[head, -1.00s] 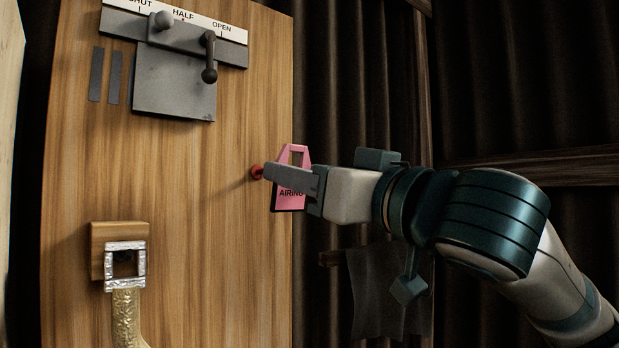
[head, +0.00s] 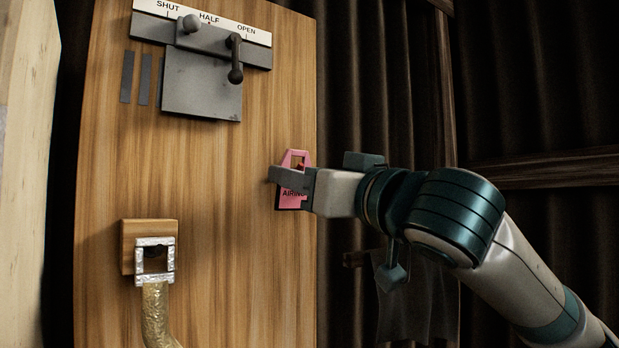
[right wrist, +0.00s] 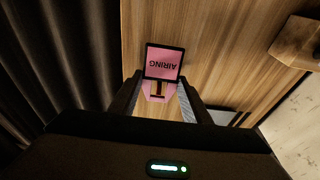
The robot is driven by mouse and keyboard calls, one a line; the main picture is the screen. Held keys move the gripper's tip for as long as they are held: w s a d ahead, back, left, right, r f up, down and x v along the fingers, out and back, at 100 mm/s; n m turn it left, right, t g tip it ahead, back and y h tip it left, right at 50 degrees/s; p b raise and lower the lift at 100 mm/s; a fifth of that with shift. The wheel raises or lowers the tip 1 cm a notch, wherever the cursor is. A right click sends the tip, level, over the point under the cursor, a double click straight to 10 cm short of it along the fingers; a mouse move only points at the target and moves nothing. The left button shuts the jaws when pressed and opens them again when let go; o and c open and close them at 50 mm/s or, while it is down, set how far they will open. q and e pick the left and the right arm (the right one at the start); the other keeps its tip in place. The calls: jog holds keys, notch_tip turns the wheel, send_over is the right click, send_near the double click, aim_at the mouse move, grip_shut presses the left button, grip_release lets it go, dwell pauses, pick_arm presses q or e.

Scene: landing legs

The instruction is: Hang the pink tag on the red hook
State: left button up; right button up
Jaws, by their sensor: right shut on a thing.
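The pink tag (head: 292,203), lettered AIRING with a dark border, is upright at the right part of the wooden panel. My right gripper (head: 280,175) is shut on it, the near finger crossing its middle. A bit of the red hook (head: 301,166) shows within the tag's upper opening; I cannot tell whether the tag rests on it. In the right wrist view the tag (right wrist: 164,63) appears upside down between and beyond the fingers (right wrist: 158,98), and the hook cannot be made out. My left gripper is not in view.
The wooden panel (head: 230,150) carries a grey latch plate (head: 202,85) with a dark handle (head: 235,60) under a SHUT/HALF/OPEN label strip. A wooden block (head: 130,245) with a silver frame and gold strap is at lower left. Dark curtains (head: 360,80) hang behind, right.

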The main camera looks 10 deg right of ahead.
jog(key=shift+w+a+f+b, duration=0.25)
jog(key=shift+w+f+b, duration=0.45)
jog(key=shift+b, duration=0.1)
dwell(0.4)
jog(key=o, duration=0.5)
jog(key=shift+o, duration=1.3)
jog(key=o, duration=0.6)
jog(key=shift+r+b+v, duration=0.15)
jog(key=shift+b+v, duration=0.2)
jog(key=shift+v, duration=0.4)
jog(key=shift+r+b+v, duration=0.15)
jog(key=shift+b+v, duration=0.15)
jog(key=shift+v, duration=0.4)
